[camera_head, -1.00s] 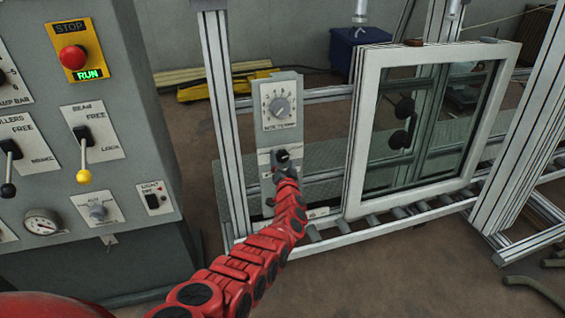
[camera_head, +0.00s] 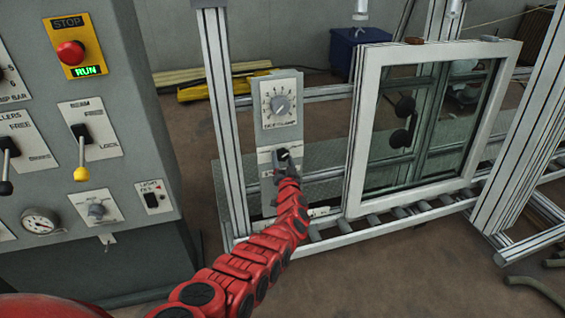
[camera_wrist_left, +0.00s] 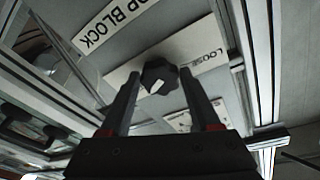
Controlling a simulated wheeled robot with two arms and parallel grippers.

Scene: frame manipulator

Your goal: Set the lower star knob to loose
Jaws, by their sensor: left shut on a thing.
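The lower star knob (camera_wrist_left: 160,74) is black with a white mark. In the left wrist view it sits between my two fingers, on a white label strip (camera_wrist_left: 214,52) reading LOOSE to its right. The white mark faces the lower edge of the picture, not the word LOOSE. The strip's other end is partly hidden by a finger. My left gripper (camera_wrist_left: 160,78) is shut on the knob. In the head view the left gripper (camera_head: 283,160) is at the knob on the grey upright panel (camera_head: 266,194), below a numbered dial (camera_head: 280,104). My right gripper is not in view.
A STOP BLOCK label (camera_wrist_left: 113,22) is beside the knob. A white window frame (camera_head: 366,140) stands on rollers right of the panel. A grey control console (camera_head: 140,130) with levers stands at left. An aluminium post (camera_head: 220,115) is just left of the panel.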

